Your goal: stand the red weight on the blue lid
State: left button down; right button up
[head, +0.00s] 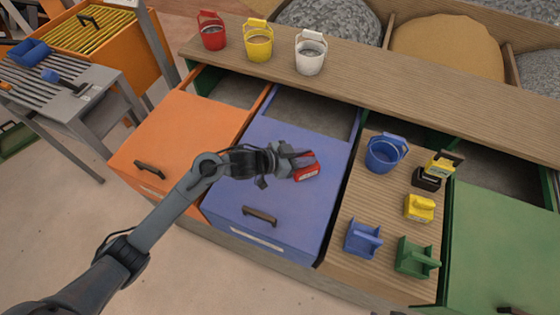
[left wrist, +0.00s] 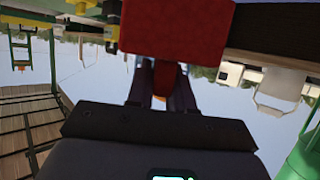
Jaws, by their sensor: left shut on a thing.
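My left gripper (head: 293,165) is shut on the red weight (head: 306,169). It holds the weight over the right half of the blue lid (head: 262,185); I cannot tell whether the weight touches the lid. In the left wrist view the red weight (left wrist: 175,32) fills the top middle, beyond the gripper fingers (left wrist: 160,85). The fingers hide part of the weight. The blue lid has a dark handle at its front, and behind it a dark opening shows. My right gripper is not in view.
An orange lid (head: 180,140) lies left of the blue one. On the wooden panel to the right stand a blue bucket (head: 384,155), a yellow weight (head: 420,207), a blue weight (head: 363,238) and a green weight (head: 416,257). Red, yellow and white buckets (head: 310,55) line the back shelf.

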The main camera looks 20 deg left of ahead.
pick_arm(q)
jog(key=shift+w+a+f+b, duration=0.35)
jog(key=shift+a+f, duration=0.9)
jog(key=shift+f, duration=0.15)
jog(key=shift+w+a+f+b, duration=0.4)
jog(key=shift+a+f, duration=0.85)
jog(key=shift+f, duration=0.1)
jog(key=shift+w+a+f+b, duration=0.35)
jog(key=shift+a+f, duration=0.9)
jog(key=shift+f, duration=0.15)
jog(key=shift+f, duration=0.1)
jog(key=c, duration=1.4)
grip_release()
jog(key=shift+f, duration=0.2)
jog(key=o, duration=0.4)
